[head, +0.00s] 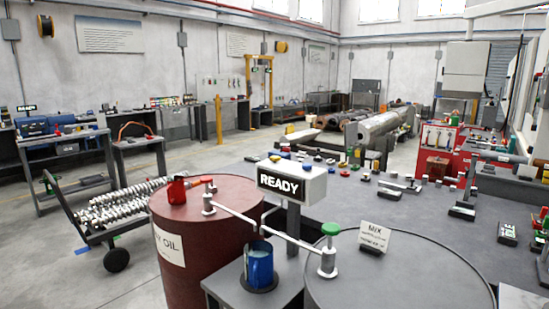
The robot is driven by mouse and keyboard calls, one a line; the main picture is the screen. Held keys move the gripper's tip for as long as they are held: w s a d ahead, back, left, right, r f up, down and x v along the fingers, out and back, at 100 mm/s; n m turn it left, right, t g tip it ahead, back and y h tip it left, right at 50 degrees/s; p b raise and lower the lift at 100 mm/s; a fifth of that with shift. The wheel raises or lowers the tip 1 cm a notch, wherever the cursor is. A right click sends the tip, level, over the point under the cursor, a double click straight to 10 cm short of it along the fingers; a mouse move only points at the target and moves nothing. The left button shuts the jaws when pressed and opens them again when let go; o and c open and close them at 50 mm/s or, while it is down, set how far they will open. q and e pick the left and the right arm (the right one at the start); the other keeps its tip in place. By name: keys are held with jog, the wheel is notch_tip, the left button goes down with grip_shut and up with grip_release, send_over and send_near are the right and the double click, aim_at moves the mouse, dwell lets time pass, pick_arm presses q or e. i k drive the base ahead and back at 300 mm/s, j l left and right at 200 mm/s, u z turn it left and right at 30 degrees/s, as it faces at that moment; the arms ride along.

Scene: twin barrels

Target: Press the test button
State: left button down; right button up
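A white box with a black display reading READY (286,185) stands on a post between two barrels. Small coloured pieces show at its top edge; I cannot tell whether any is the test button, and no label reading TEST is legible. A dark red barrel (215,240) stands at left, with a red-topped fitting (208,200) on its lid. A grey barrel (400,280) stands at right, with a green-topped fitting (329,255). A blue mug (259,268) sits on a grey stand between them, below the thin spouts. Neither of my grippers is in view.
A red can (176,190) is on the red barrel's lid. A MIX card (374,236) stands on the grey barrel. Behind is a wide grey table (440,235) with many small items. A cart with metal shafts (120,208) is at left. Open floor lies front left.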

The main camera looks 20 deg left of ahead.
aim_at(276, 159)
jog(key=i+j, duration=0.15)
jog(key=j, duration=0.2)
jog(key=i+j+z, duration=0.1)
jog(key=j, duration=0.2)
jog(key=i+j, duration=0.2)
jog(key=j, duration=0.15)
jog(key=i+j+z, duration=0.1)
jog(key=j, duration=0.25)
jog(key=i+j, duration=0.2)
jog(key=j, duration=0.15)
jog(key=i+j+z, duration=0.15)
jog(key=j, duration=0.2)
jog(key=i+j, duration=0.1)
jog(key=j, duration=0.25)
